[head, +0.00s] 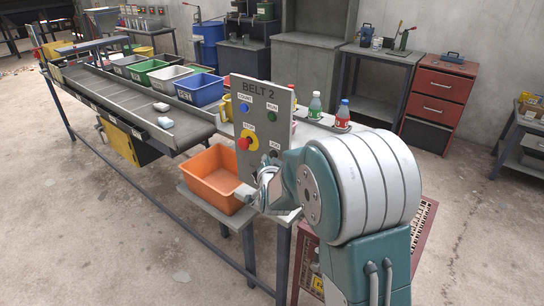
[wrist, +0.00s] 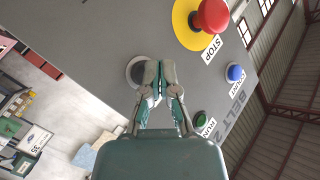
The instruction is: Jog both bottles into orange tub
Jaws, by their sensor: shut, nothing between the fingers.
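Two small white items, which look like the bottles, lie on the belt (head: 190,130) in the head view: one (head: 161,106) farther back, one (head: 166,122) nearer its end. The orange tub (head: 212,178) stands on a low shelf below the belt's end; the visible part of its inside looks empty. The grey BELT 2 panel (head: 262,105) carries a black button (head: 273,154) at lower right. My gripper (wrist: 160,72) is shut and empty, its tips beside the black button (wrist: 138,71) in the wrist view. I cannot tell whether they touch it.
The red STOP button (head: 246,143) sits left of the black one, with blue (head: 244,107) and green (head: 270,117) buttons above. Coloured bins (head: 200,89) line the belt's far side. Two capped bottles (head: 315,106) (head: 343,114) stand on the ledge behind the panel.

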